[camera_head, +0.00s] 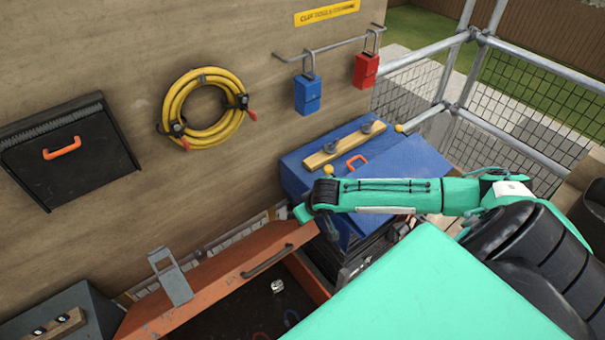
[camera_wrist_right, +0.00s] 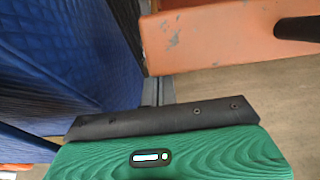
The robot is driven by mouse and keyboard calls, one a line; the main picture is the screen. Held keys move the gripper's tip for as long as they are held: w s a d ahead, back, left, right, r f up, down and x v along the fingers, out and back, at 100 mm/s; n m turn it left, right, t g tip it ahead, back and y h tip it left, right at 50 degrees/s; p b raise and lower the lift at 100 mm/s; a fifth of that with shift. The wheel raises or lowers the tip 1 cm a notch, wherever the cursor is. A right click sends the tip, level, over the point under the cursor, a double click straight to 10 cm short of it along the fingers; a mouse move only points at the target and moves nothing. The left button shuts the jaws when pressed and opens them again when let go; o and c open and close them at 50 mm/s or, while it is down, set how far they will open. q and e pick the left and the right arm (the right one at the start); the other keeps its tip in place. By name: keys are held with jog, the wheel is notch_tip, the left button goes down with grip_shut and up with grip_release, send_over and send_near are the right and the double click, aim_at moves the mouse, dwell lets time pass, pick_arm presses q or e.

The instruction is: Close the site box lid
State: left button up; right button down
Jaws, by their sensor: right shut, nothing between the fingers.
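The site box is a low orange-red box, and its dark inside (camera_head: 245,305) is in view at the bottom of the head view. Its orange lid (camera_head: 215,285) stands raised and tilted toward the wall, with a black bar handle (camera_head: 267,261) and a grey hasp (camera_head: 171,278). My right gripper (camera_head: 303,213) is at the lid's upper right corner, shut and empty. In the right wrist view the lid (camera_wrist_right: 215,40) lies just beyond the grey fingers (camera_wrist_right: 161,91); I cannot tell whether they touch it. My left gripper is out of view.
A blue box (camera_head: 300,165) with a wooden strip on top stands behind my right arm. A grey box (camera_head: 70,310) is at the lower left. A small white item (camera_head: 277,286) lies inside the site box. A yellow hose (camera_head: 175,105) and padlocks hang on the wall.

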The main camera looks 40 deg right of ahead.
dwell(0.3)
